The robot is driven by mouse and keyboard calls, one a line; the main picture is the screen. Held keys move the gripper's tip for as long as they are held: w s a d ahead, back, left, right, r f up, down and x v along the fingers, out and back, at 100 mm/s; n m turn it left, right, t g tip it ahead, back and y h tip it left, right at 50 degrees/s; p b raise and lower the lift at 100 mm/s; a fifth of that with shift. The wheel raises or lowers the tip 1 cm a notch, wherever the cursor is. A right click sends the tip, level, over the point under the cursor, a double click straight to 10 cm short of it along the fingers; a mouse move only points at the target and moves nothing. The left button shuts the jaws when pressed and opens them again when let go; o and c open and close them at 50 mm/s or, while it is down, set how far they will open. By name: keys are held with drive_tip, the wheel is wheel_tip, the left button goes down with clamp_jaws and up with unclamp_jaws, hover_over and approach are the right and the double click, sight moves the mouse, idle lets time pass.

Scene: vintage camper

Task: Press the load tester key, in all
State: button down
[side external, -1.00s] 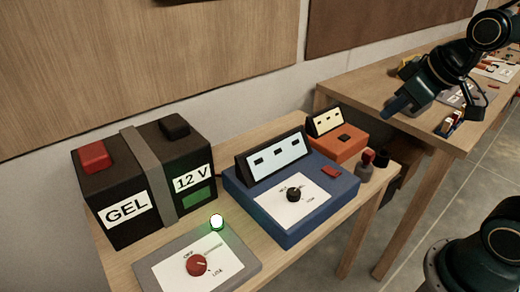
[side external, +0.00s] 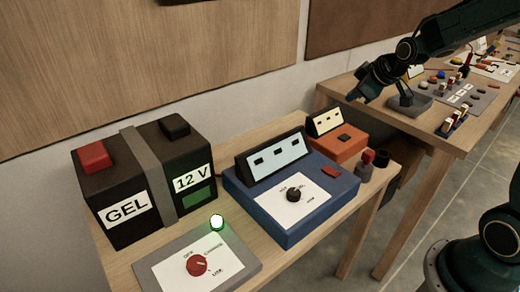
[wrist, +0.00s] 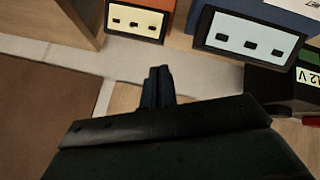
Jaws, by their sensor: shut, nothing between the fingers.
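A blue box (side external: 320,210) with a slanted display, a black knob (side external: 294,195) and a red key (side external: 332,171) stands on the near bench. Behind it is a smaller orange box (side external: 345,151) with its own display and a dark key (side external: 344,138). I cannot tell from any label which box is the load tester. My gripper (side external: 354,97) is shut and empty, in the air above and behind the orange box, touching neither key. In the wrist view my shut fingers (wrist: 158,75) point toward the wall side, with the orange box (wrist: 142,5) and the blue box's display (wrist: 250,36) beyond.
A black GEL 12 V battery (side external: 130,220) stands left of the blue box. Red and dark posts (side external: 374,160) stand right of the boxes. A second table (side external: 450,140) holds small parts.

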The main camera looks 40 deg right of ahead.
drive_tip(key=n+h, duration=0.1)
hover_over(347, 139)
wheel_tip(347, 139, down, 8)
drive_tip(key=shift+f+t, duration=0.15)
drive_tip(key=shift+t, duration=0.25)
drive_tip(key=shift+f, duration=0.15)
drive_tip(key=shift+f, duration=4.25)
drive_tip(key=shift+f, duration=0.2)
drive_tip(key=shift+f, duration=0.25)
drive_tip(key=shift+f, duration=0.4)
drive_tip(key=shift+r, duration=0.85)
drive_tip(key=shift+r, duration=0.1)
